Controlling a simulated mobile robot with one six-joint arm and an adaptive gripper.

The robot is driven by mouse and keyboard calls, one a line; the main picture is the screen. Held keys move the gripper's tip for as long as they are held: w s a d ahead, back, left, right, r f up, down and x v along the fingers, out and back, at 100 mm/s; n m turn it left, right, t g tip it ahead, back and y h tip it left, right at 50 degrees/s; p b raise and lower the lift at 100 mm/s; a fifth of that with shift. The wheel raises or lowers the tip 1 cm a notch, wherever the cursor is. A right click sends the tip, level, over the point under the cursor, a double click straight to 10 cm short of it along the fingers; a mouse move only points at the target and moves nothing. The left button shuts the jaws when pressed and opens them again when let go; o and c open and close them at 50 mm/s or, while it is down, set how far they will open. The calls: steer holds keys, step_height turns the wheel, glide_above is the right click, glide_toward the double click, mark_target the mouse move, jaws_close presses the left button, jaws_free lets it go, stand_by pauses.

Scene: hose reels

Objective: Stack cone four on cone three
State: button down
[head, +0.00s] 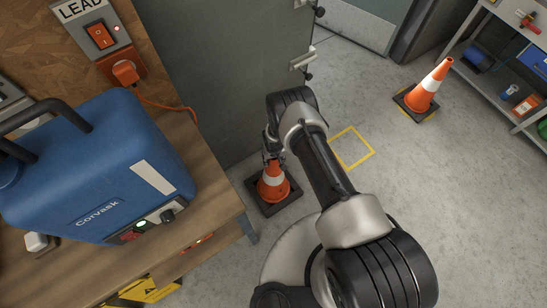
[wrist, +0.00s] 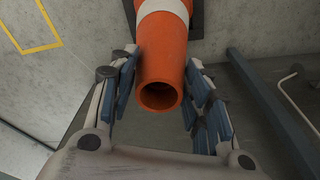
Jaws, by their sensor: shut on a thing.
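My gripper (head: 271,152) is shut on the top of an orange and white cone (head: 273,184) beside the workbench. In the wrist view the cone's open top (wrist: 160,95) sits between the two blue-padded fingers. The cone stands upright with its dark square base at or near the floor; I cannot tell whether it touches. A second orange and white cone (head: 429,86) stands at the right on a dark base, with a yellow edge showing beneath it. No numbers are readable on either cone.
An empty yellow floor square (head: 351,147) lies between the cones. The workbench (head: 222,205) with a blue machine (head: 95,165) is at left, a grey cabinet (head: 225,75) behind the held cone. A shelf unit (head: 500,88) stands at far right. The floor between is clear.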

steer(key=shift+w+r, duration=0.1)
steer(key=c, duration=1.1)
jaws_free()
steer(key=o, duration=0.3)
steer(key=shift+o, duration=0.2)
step_height(320, 180, up, 12)
steer(key=s, duration=0.1)
steer(key=shift+s+d, duration=0.15)
steer(key=shift+s, duration=0.15)
